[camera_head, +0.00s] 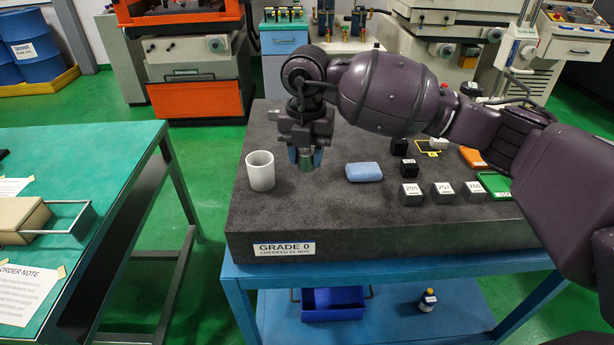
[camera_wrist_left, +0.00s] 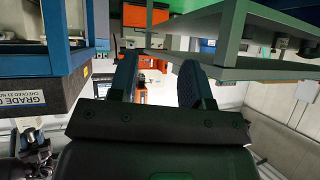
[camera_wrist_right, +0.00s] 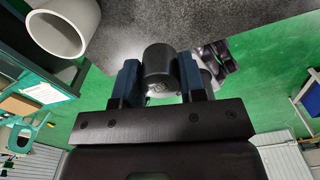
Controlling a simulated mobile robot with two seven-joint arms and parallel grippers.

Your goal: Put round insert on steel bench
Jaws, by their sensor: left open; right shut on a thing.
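My right gripper (camera_head: 305,157) is shut on the round insert, a short dark grey cylinder (camera_wrist_right: 160,68), clasped between both fingers in the right wrist view. In the head view it hangs just above the black granite plate (camera_head: 330,222), right of the white cup; I cannot tell whether it touches the plate. A green-topped bench with grey steel legs (camera_head: 95,150), likely the steel bench, stands at the left, across a gap of green floor. My left gripper (camera_wrist_left: 158,78) is open and empty in the left wrist view; the head view does not show it.
The white cup (camera_head: 260,171) stands near the plate's left edge.

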